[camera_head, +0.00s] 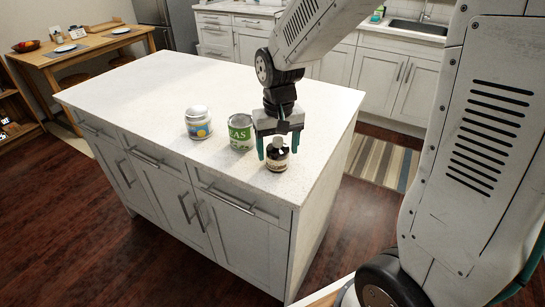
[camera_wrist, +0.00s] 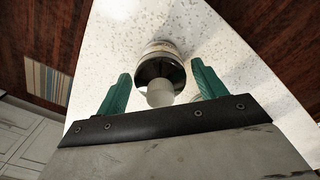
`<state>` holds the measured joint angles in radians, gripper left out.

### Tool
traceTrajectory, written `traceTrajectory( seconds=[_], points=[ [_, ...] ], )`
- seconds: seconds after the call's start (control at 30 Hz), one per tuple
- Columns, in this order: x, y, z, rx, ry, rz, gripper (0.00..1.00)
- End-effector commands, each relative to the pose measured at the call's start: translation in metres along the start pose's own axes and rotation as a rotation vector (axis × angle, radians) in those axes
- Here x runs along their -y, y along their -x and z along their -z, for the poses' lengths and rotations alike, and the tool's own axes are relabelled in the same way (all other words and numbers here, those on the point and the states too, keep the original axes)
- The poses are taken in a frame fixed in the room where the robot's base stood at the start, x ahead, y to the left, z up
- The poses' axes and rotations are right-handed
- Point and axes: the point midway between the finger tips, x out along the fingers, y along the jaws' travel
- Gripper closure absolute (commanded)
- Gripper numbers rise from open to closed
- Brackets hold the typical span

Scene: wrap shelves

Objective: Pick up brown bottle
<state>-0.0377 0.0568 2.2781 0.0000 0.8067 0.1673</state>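The brown bottle (camera_head: 277,157) stands upright on the white island counter, near its front right corner. It has a pale label and a light cap. My gripper (camera_head: 278,146) points down over it, with one teal finger on each side of the bottle's upper part. In the wrist view the bottle (camera_wrist: 160,72) lies between the teal fingertips of my gripper (camera_wrist: 160,80), its white cap toward the palm. The fingers are spread wide, with a visible gap on both sides of the bottle.
A green and white can (camera_head: 240,132) stands just left of the bottle. A white jar (camera_head: 198,122) with a blue and yellow label is farther left. The island counter (camera_head: 150,90) is clear behind them. Its front and right edges are close to the bottle.

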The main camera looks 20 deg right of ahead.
Motion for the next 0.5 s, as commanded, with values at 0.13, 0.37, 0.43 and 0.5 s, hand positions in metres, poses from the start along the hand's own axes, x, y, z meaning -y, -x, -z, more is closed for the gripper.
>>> traceTrajectory(
  seconds=[0.13, 0.37, 0.43, 0.5],
  points=[
    [-0.0001, 0.0003, 0.0001, 0.0, 0.0, 0.0, 0.72],
    [-0.0001, 0.0005, 0.0002, -0.001, 0.0, 0.0, 0.72],
    [-0.0001, 0.0013, 0.0003, -0.001, 0.0, 0.0, 0.72],
    [-0.0001, 0.0035, 0.0005, -0.002, 0.0, 0.0, 0.72]
  ],
)
